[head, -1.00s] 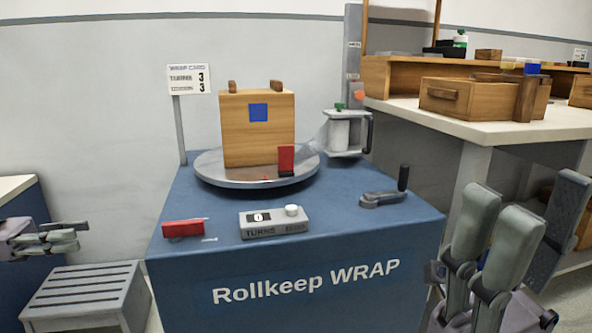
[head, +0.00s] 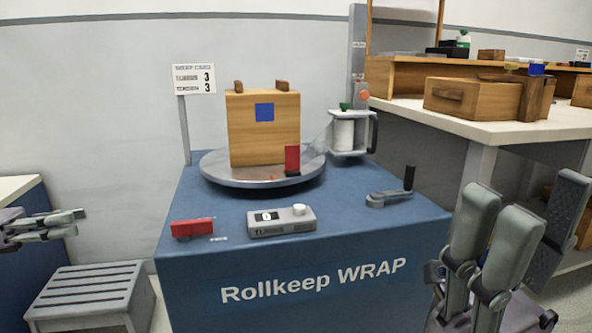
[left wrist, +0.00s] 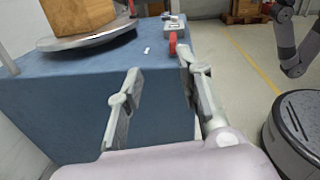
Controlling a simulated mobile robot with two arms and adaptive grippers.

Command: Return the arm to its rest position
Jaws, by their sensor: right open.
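My left gripper (head: 76,222) is at the left edge of the head view, to the left of the blue wrap bench (head: 290,245) and above a grey stool. The left wrist view shows its two fingers (left wrist: 160,68) apart with nothing held; the bench side lies beyond them. My right gripper (head: 530,205) is at the lower right of the head view, in front of the bench's right side, with its fingers spread and empty. Most of both arms is out of the head view.
A wooden box (head: 263,135) stands on the round turntable (head: 225,172). A red block (head: 192,228), counter box (head: 282,221), crank (head: 390,198) and roll holder (head: 347,136) are on the bench. The slatted stool (head: 90,290) is at left, a white-topped table (head: 480,122) at right.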

